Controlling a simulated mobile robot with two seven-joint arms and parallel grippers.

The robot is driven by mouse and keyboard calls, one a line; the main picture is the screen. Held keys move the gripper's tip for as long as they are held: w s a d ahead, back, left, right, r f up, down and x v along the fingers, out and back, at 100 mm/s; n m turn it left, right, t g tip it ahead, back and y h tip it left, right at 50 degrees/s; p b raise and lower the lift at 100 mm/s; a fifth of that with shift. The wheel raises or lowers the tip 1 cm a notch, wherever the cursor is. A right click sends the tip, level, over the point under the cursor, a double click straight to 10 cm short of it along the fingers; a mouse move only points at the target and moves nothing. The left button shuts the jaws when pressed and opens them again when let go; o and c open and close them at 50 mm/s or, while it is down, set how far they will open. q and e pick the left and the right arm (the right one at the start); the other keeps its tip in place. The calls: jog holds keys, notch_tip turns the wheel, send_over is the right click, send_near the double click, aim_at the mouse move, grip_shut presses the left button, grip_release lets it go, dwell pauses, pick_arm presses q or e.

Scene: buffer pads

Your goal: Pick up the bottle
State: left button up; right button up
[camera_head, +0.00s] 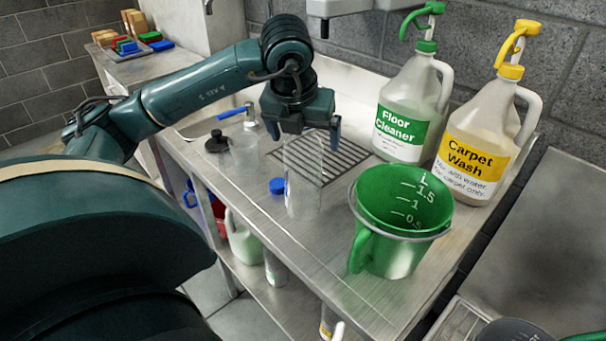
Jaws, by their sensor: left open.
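A clear, see-through bottle (303,190) stands upright on the metal table, in front of the slotted drain grate. My left gripper (304,130) is open and points down at the top of this bottle. One finger shows on each side of the bottle's upper end; I cannot tell whether they touch it. Two large jugs stand at the back right: Floor Cleaner (404,110) with a green pump and Carpet Wash (484,140) with a yellow pump. My right gripper is not in view.
A green measuring pail (388,240) stands right of the clear bottle. A blue cap (277,186) lies just left of it. A clear container (245,153) and a black cap (216,142) are further left. Several bottles stand on the shelf below.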

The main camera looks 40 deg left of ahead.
pick_arm(q)
jog(key=shift+c, duration=0.3)
jog(key=c, duration=1.3)
jog(key=shift+o, duration=0.2)
jog(key=shift+r, duration=0.1)
